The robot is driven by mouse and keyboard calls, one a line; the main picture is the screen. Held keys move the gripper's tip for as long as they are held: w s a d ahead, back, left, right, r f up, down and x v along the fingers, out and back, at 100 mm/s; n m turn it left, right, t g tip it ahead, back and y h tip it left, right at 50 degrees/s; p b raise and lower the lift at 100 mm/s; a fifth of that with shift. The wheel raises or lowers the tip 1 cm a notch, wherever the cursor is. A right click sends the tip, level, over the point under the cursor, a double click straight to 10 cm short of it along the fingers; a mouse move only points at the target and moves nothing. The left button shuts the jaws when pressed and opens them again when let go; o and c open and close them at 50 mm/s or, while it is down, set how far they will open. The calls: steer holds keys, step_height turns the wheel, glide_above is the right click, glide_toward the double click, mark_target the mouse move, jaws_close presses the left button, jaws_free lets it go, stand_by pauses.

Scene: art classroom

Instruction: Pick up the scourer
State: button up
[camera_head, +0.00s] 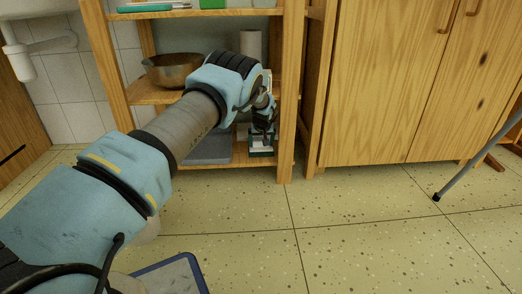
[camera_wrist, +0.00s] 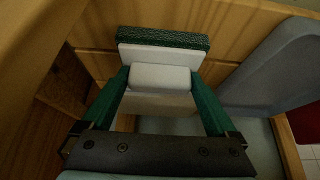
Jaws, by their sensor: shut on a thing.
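The scourer (camera_wrist: 163,38) has a dark green textured pad and a white body with a raised white block. In the wrist view it lies straight ahead, with its white block between the two green fingers of my gripper (camera_wrist: 160,77). My gripper is shut on the scourer. In the head view my gripper (camera_head: 262,138) reaches into the low part of the wooden shelf, and the scourer (camera_head: 261,152) shows small and partly hidden below it. I cannot tell whether the scourer touches the shelf board.
The wooden shelf unit (camera_head: 290,110) has a post close right of my gripper. A grey box (camera_head: 208,150) stands left on the same low board. A wooden cabinet (camera_head: 385,90) is right; the floor in front is open.

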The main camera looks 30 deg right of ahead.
steer(key=shift+c, duration=0.8)
steer(key=shift+r, duration=0.1)
steer(key=shift+r+p, duration=0.3)
steer(key=shift+p, duration=0.35)
steer(key=shift+s, duration=0.2)
steer(key=s+a+p, duration=0.3)
steer(key=s+p, duration=0.1)
steer(key=s, duration=0.4)
steer(key=s+a+p, duration=0.4)
steer(key=s, duration=0.4)
steer(key=shift+a+p, duration=0.3)
steer(key=shift+p, duration=0.1)
steer(key=shift+f, duration=0.1)
